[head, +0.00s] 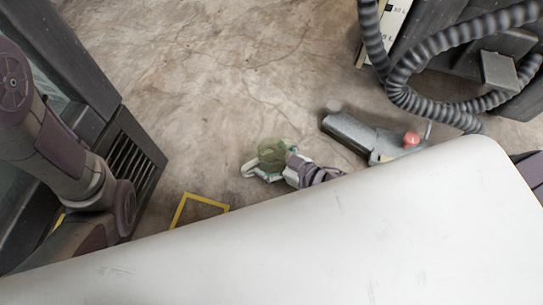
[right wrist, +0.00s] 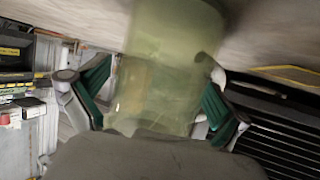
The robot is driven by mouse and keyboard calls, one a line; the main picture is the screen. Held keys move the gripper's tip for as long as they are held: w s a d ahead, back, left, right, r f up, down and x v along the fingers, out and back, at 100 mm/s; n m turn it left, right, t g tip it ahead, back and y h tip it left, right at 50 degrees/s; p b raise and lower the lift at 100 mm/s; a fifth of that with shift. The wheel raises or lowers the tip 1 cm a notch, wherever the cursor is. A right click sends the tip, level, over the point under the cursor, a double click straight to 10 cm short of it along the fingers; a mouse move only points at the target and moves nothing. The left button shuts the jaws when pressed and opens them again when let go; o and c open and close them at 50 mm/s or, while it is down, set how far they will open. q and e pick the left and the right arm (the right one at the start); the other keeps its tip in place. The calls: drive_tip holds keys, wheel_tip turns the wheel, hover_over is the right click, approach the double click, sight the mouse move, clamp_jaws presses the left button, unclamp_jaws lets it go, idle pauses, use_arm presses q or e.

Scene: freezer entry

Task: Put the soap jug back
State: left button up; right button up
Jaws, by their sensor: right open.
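The soap jug (head: 271,152) is translucent green and shows in the head view near the middle, seen from above. In the right wrist view the jug (right wrist: 165,65) fills the centre, between the two green-padded fingers. My right gripper (head: 268,168) is open around the jug, with a finger on either side; whether the pads touch it I cannot tell. The right gripper (right wrist: 155,98) also shows in the wrist view. The jug's base is hidden. My left arm shows at the left, but its gripper is not in view.
A yellow-outlined marking (head: 200,197) lies on the floor left of the jug. A dark unit with a slatted vent (head: 132,160) stands at the left. A grey metal device (head: 355,133) with a red knob (head: 411,139) lies right, near a ribbed hose (head: 405,85). Open floor lies above the jug.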

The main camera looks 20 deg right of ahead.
drive_tip(key=p+v, duration=0.7)
drive_tip(key=v, duration=0.5)
